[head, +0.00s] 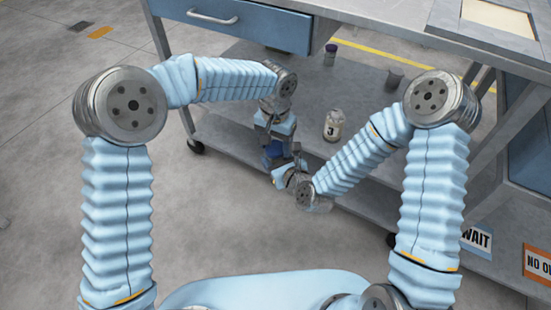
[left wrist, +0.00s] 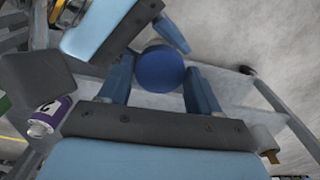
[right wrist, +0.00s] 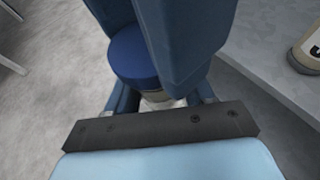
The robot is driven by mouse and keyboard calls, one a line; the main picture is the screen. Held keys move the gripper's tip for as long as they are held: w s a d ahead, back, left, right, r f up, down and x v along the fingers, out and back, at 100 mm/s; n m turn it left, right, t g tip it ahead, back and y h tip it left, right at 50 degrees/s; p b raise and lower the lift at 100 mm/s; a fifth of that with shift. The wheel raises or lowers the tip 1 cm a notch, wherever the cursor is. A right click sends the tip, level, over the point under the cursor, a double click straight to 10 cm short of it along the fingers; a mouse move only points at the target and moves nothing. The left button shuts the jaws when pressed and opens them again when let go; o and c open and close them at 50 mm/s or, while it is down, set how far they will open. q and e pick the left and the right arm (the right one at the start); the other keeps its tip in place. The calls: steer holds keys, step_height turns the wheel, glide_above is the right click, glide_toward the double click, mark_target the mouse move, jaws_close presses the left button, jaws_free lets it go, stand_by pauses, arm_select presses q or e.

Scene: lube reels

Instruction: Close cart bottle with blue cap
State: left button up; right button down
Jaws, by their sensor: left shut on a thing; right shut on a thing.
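The blue cap (left wrist: 160,68) sits between the fingers of my left gripper (head: 274,150), which is shut on it from above. The cap also shows in the right wrist view (right wrist: 135,55), on top of the bottle (right wrist: 157,97). My right gripper (right wrist: 160,100) is shut around the bottle just below the cap. In the head view my right gripper (head: 290,176) is low, beside and under the left one. Most of the bottle's body is hidden by the grippers. I cannot tell how tightly the cap is seated.
A bottle marked 3 (head: 333,125) stands on the cart's lower shelf (head: 230,130). A dark-capped bottle (head: 330,54) and a grey cup (head: 394,80) stand further back. A blue drawer (head: 240,22) is above.

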arm_select(q)
steer(key=shift+m, duration=0.5)
steer(key=o, duration=1.1)
steer(key=shift+o, duration=0.3)
steer(key=shift+s+d, duration=0.1)
steer(key=shift+d, duration=0.05)
steer(key=shift+r, duration=2.3)
